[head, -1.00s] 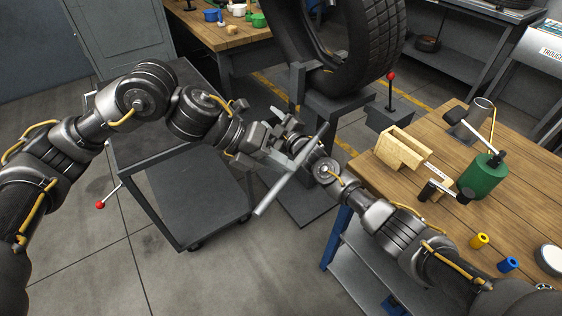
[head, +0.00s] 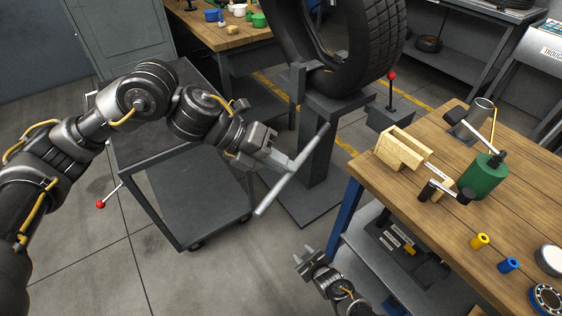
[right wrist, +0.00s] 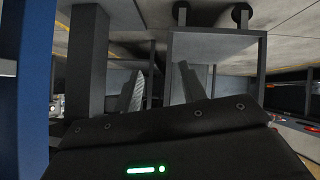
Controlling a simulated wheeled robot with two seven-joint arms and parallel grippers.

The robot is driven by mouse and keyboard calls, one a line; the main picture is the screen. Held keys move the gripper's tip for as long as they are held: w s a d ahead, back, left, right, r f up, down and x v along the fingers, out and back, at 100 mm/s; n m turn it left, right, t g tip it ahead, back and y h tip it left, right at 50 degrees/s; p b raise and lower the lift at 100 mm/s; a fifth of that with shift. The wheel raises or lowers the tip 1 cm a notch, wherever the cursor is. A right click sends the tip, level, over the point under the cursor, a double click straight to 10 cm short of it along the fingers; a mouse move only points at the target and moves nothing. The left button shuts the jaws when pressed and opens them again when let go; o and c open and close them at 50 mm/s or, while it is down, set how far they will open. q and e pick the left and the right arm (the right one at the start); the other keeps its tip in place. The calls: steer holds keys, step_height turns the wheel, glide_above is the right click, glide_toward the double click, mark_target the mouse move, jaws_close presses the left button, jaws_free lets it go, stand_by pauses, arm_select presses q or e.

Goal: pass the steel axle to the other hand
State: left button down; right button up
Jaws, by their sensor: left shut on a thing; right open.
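The steel axle (head: 291,170) is a plain grey rod, held slanted in the air in front of the tyre stand. My left gripper (head: 285,161) is shut on it near its middle, and both ends stick out free. My right gripper (head: 304,257) is open and empty, lower in the head view and apart from the axle, beside the wooden bench. In the right wrist view its two fingers (right wrist: 160,88) stand apart with nothing between them. I cannot make out the axle in that view.
A grey cart (head: 205,190) stands below my left arm. A large tyre (head: 375,45) is on a dark stand (head: 318,150) behind the axle. The wooden bench (head: 420,230) at right carries a green cylinder (head: 482,177) and a wooden holder (head: 402,150). A blue bench leg (right wrist: 34,80) is close to my right gripper.

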steer(key=s+d+f+m+g+h, duration=0.1)
steer(key=s+d+f, duration=0.4)
steer(key=s, duration=0.8)
steer(key=s+d+f+m+g+h, duration=0.2)
steer(key=s+d, duration=0.7)
steer(key=s, duration=0.5)
steer(key=s+d+f+m+g+h, duration=0.1)
steer(key=s+d+f+m+g, duration=0.2)
steer(key=s, duration=1)
steer(key=d+f+g, duration=0.2)
steer(key=d+f, duration=0.2)
steer(key=f, duration=0.1)
steer(key=shift+s+d+f+h, duration=0.15)
steer(key=shift+s+f+h, duration=0.25)
